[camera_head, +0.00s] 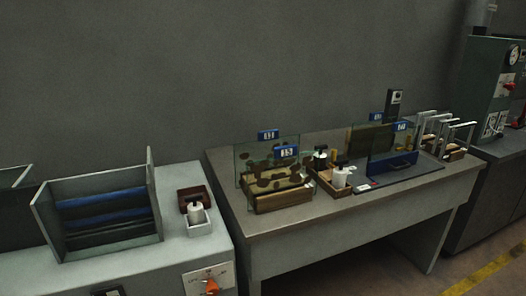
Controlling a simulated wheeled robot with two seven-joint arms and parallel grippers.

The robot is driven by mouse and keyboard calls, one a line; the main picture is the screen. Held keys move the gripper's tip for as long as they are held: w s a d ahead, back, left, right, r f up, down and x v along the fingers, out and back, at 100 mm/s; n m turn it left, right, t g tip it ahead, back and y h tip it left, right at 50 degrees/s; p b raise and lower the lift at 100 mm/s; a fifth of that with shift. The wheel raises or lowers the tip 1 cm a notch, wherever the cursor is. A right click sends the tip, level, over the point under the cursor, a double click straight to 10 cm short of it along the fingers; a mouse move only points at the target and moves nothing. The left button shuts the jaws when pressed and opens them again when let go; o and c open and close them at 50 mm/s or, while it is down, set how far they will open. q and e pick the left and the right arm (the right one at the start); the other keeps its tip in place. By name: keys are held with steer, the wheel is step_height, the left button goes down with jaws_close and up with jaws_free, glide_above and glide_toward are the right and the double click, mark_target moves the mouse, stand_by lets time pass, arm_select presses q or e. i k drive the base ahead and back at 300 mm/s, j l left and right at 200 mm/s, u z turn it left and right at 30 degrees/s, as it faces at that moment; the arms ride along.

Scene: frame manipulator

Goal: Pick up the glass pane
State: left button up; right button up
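Glass panes with brown spots (262,178) stand upright on a wooden base (284,200) at the left part of the grey table. Blue number tags sit at their top edges, and one seems to read 15. More transparent panes (372,140) stand upright behind a blue holder (393,166) on a dark mat at the table's right part. I cannot tell which pane is the task's own. Neither of my grippers shows in this view.
The grey table (330,214) also bears a wooden tray (329,187) with white bottles and several metal frames (458,138). At left, a cabinet (182,246) holds a rack (50,222) with blue rolls. A green machine (489,85) stands at right.

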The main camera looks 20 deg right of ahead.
mark_target(262, 149)
steer(key=i+j, duration=0.25)
steer(key=i, duration=0.25)
steer(key=i+j+z, duration=0.15)
steer(key=i+j, duration=0.15)
steer(key=i, duration=0.15)
